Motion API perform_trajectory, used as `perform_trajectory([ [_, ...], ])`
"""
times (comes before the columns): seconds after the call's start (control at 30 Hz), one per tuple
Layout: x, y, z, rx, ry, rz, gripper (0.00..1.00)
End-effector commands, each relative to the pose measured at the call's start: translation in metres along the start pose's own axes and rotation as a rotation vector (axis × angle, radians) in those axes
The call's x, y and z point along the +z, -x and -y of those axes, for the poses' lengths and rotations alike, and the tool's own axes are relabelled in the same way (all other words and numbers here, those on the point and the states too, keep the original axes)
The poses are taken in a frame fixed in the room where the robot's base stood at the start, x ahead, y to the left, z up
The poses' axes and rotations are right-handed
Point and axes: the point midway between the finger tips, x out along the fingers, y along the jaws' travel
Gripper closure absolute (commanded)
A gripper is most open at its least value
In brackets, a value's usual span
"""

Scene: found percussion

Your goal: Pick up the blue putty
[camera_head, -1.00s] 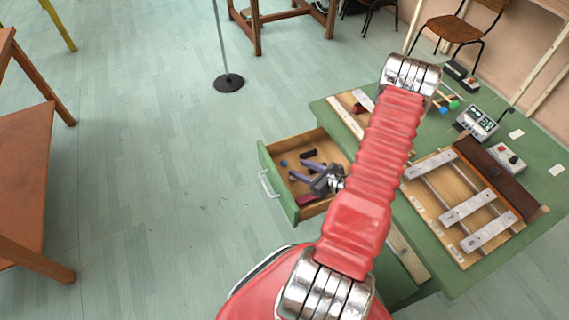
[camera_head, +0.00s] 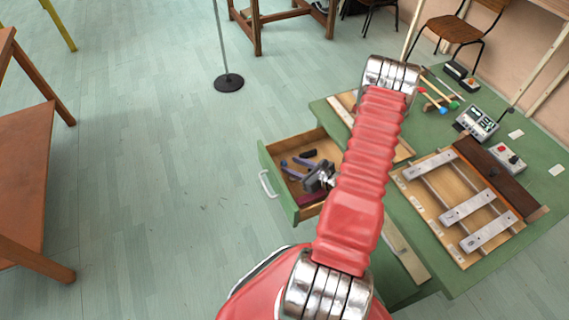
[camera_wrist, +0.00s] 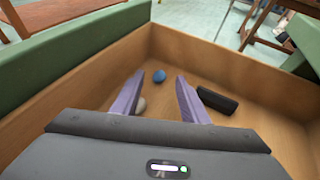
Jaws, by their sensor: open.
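The blue putty (camera_wrist: 159,76) is a small round blue lump on the wooden floor of the open drawer (camera_wrist: 230,62). In the wrist view it lies ahead of my gripper (camera_wrist: 155,85), between the lines of its two purple fingers and apart from them. In the head view the putty (camera_head: 284,163) is a small blue spot near the drawer's left side, just beyond the fingertips. My gripper (camera_head: 290,170) is open and empty, low over or inside the drawer.
A black block (camera_wrist: 217,100) lies right of the right finger. A pale round lump (camera_wrist: 140,105) is partly hidden by the left finger. The drawer walls stand close around. The green table (camera_head: 450,245) holds a metal-bar instrument (camera_head: 467,207) and mallets (camera_head: 433,97).

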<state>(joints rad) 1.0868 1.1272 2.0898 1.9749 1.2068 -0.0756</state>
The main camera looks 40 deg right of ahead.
Motion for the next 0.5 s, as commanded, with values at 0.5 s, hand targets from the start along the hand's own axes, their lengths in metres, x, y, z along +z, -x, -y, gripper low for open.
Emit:
perform_trajectory([
  [0.5, 0.000, -0.035, 0.000, -0.001, -0.002, 0.000, 0.60],
])
